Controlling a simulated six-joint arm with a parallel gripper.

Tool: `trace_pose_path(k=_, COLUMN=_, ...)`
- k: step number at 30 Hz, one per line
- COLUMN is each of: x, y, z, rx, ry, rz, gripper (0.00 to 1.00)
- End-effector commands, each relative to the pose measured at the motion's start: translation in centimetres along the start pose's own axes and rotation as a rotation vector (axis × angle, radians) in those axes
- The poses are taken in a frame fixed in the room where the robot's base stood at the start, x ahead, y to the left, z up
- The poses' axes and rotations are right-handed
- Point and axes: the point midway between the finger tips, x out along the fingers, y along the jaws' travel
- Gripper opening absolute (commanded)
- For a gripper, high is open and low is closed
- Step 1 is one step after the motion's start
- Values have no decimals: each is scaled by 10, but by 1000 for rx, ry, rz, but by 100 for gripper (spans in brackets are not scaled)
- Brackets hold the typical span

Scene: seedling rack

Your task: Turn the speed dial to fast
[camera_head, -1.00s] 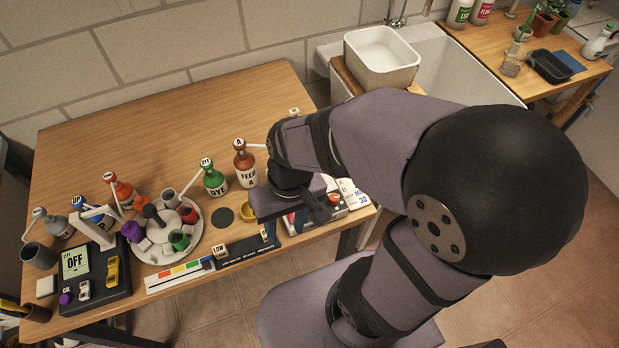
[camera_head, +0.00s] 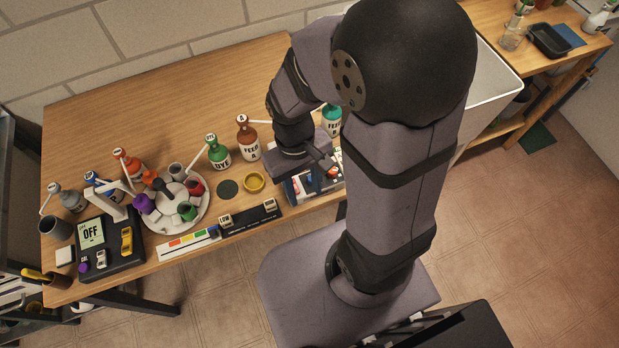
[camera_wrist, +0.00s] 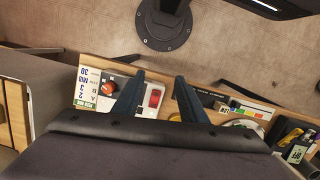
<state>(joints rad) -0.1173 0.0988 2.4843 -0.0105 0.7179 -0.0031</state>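The orange-red dial (camera_wrist: 108,88) sits on a pale control box (camera_wrist: 140,110) at the table's front edge in the wrist view. Its pointer setting is too small to read. A red rocker switch (camera_wrist: 154,97) is on the same box, right of the dial. My gripper (camera_wrist: 158,92) is open and empty. Its left finger is close beside the dial in the picture, and the switch shows between the fingers. Whether a finger touches the dial I cannot tell. In the head view my gripper (camera_head: 318,181) hangs over the box (camera_head: 297,193), and my arm hides the dial.
Bottles stand behind the box, including a brown one (camera_head: 246,137) and a green one (camera_head: 217,152). A card with numbers (camera_wrist: 86,82) lies beside the dial.

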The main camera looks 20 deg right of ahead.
Motion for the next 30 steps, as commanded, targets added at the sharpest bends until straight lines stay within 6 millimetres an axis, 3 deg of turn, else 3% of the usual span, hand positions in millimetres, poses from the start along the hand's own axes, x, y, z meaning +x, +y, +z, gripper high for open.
trace_pose_path(k=1, x=23, y=-2, z=-13, rx=-26, ry=-16, rz=9, gripper=39)
trace_pose_path(k=6, x=50, y=-2, z=-62, rx=-163, ry=-67, rz=69, gripper=39)
trace_pose_path(k=8, x=44, y=2, z=-77, rx=-232, ry=-83, rz=96, gripper=39)
trace_pose_path(k=12, x=9, y=19, z=-105, rx=-400, ry=-99, rz=161, gripper=39)
trace_pose_path(k=19, x=-3, y=33, z=-87, rx=-608, ry=-221, rz=179, gripper=39)
trace_pose_path(k=30, x=5, y=35, z=-84, rx=-635, ry=-227, rz=174, gripper=39)
